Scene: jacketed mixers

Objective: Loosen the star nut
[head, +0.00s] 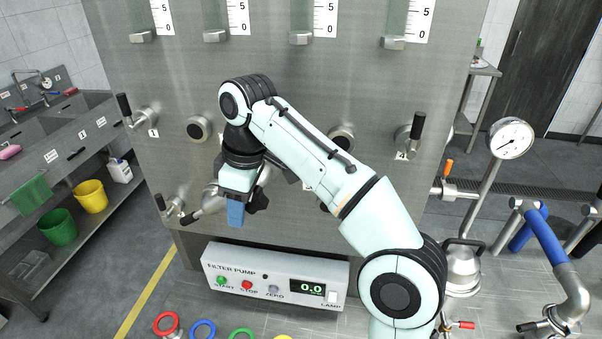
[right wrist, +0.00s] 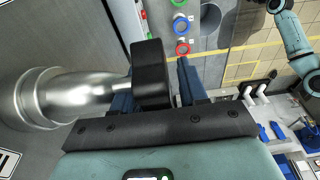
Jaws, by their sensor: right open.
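The star nut (right wrist: 150,75) looks like a thick black knob on the end of a bright metal stem and fitting (right wrist: 65,97) in the right wrist view. In the head view, the black knob (head: 258,201) shows partly behind and right of my right gripper (head: 238,213). My right gripper points down in front of the steel panel, and its blue fingers also show in the right wrist view (right wrist: 155,85). They are open, one on each side of the nut; whether either touches it I cannot tell. My left gripper is not in view.
A steel panel (head: 300,75) with valves fills the middle. The filter pump box (head: 275,278) is below the gripper. A lever valve (head: 188,216) is close on the left. A pressure gauge (head: 511,139) and pipework stand at right. Coloured rings (head: 203,329) lie in front.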

